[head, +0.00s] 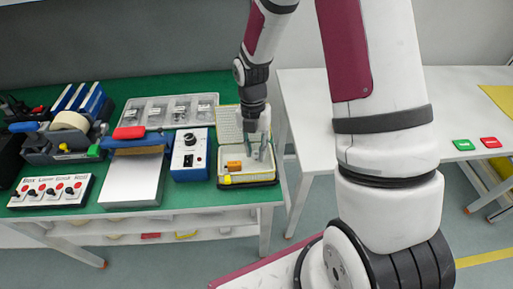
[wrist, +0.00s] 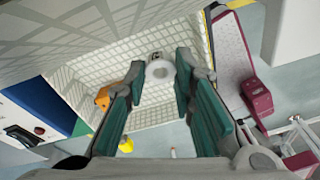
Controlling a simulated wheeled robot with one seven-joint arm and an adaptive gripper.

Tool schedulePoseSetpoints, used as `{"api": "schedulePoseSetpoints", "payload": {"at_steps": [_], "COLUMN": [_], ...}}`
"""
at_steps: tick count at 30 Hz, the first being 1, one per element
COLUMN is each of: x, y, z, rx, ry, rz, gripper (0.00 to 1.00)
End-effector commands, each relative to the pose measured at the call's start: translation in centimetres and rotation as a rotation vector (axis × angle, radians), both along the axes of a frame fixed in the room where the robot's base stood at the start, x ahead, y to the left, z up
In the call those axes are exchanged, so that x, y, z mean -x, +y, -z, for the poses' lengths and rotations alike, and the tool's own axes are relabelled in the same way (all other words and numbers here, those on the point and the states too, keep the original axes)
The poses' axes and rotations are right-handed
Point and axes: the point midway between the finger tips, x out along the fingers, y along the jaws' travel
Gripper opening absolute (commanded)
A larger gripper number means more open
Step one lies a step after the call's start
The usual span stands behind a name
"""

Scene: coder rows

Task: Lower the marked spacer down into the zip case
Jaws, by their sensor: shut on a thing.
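The zip case (head: 262,178) lies open at the right end of the green bench top, its gridded lid raised at the back. Its gridded lining (wrist: 155,98) fills the middle of the wrist view. My gripper (head: 257,153), with teal finger pads, points down over the case. In the wrist view my gripper (wrist: 160,68) is shut on a pale round spacer (wrist: 160,71) with a hole in it, held between the fingertips. The head view hides the spacer, and its mark cannot be made out. Its exact height above the case floor is unclear.
An orange piece (head: 234,166) and a yellow piece (head: 227,180) are at the case's left side. A blue and white control box (head: 189,155) stands close left of the case. A clear divided tray (head: 170,110) lies behind it. The bench edge is just right.

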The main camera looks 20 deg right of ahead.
Motion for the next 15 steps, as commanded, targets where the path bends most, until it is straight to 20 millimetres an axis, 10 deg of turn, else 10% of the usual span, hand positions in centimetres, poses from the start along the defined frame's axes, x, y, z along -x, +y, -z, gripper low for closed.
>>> {"api": "schedulePoseSetpoints", "payload": {"at_steps": [1,7,10,15], "x": [3.4,3.39,3.39,3.39], "y": [0.99,1.01,1.02,1.02], "z": [2.02,2.06,2.06,2.06], "rx": [-0.016,-0.016,-0.016,-0.016], "ry": [0.097,0.097,0.097,0.097], "rz": [-0.01,-0.01,-0.01,-0.011], "gripper": [0.07,0.07,0.44,0.47]}}
